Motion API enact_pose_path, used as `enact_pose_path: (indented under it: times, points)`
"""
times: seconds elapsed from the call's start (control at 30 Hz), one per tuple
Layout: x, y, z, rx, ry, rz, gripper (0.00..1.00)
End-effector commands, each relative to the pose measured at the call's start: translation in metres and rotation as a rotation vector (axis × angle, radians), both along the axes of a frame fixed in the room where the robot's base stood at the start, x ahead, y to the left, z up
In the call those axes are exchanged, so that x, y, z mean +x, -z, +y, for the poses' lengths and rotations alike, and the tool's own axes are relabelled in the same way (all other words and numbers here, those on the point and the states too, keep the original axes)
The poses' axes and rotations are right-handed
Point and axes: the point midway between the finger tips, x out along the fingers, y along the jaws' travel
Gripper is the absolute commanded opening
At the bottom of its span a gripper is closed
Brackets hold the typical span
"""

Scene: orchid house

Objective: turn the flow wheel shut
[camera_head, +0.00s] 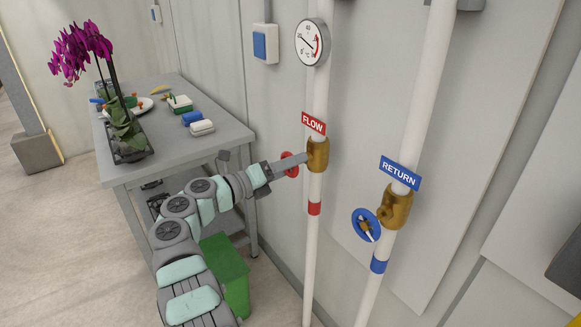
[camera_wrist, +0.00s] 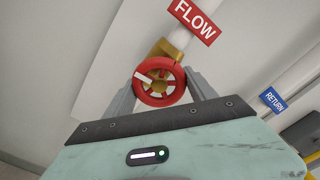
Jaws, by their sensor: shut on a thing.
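The red flow wheel (camera_wrist: 178,76) sits on a brass valve (camera_head: 318,154) on a white pipe, under the red FLOW sign (camera_head: 314,123). A white mark shows on the wheel's left side in the wrist view. My gripper (camera_head: 290,163) is at the wheel with one finger on each side of its rim. It is shut on the wheel, which is partly hidden by the gripper in the head view. The lower part of the wheel is close to the gripper's body in the wrist view.
To the right is a second pipe with a blue wheel (camera_head: 366,224) and a blue RETURN sign (camera_head: 400,173). A gauge (camera_head: 312,42) is above the flow valve. A grey bench (camera_head: 150,170) with a potted orchid (camera_head: 122,125) stands left. A green bin (camera_head: 232,275) is below my arm.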

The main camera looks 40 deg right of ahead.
Motion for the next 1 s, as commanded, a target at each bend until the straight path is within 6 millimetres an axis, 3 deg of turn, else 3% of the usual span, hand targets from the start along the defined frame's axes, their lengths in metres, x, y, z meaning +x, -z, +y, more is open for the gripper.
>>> enact_pose_path:
  times: [1.0]
  points:
    - [0.0031,0.0015,-0.0002,-0.082,0.001,-0.959,0.24]
